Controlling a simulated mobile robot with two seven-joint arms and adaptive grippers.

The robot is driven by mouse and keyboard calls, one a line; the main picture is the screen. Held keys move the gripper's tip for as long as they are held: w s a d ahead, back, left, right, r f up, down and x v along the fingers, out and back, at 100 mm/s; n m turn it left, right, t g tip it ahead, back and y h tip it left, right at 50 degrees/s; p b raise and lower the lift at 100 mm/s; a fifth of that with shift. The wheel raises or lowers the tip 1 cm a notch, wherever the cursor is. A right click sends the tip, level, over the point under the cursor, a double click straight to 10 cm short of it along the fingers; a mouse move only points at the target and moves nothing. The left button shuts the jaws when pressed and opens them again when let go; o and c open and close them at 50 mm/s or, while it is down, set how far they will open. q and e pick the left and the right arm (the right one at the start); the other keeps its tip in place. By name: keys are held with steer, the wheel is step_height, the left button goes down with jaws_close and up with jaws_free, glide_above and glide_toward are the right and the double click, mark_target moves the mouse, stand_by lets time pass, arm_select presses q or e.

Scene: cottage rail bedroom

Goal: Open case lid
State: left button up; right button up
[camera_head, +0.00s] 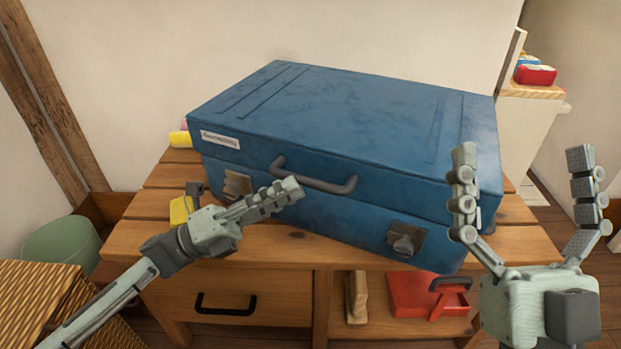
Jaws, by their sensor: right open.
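A blue case (350,115) lies flat on a wooden table (160,230), with its lid down. Its front has a dark carry handle (318,180), a left metal latch (237,184) and a right metal latch (406,240). My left gripper (288,190) is in front of the case, its fingertips by the left end of the handle; whether they touch cannot be told. Its fingers are seen edge-on, so their gap is hidden. My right gripper (522,165) is open and empty, with its fingers spread upward. Its left finger covers part of the case's front right corner.
The table has a drawer (235,295) and a lower shelf holding a red object (420,292). Yellow items (180,138) sit behind the case at left, and a small yellow-and-dark object (183,208) by its front left. A wicker piece stands front left.

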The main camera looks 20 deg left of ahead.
mark_target(307, 178)
arm_select(q)
steer(key=shift+x, duration=2.15)
jaws_close()
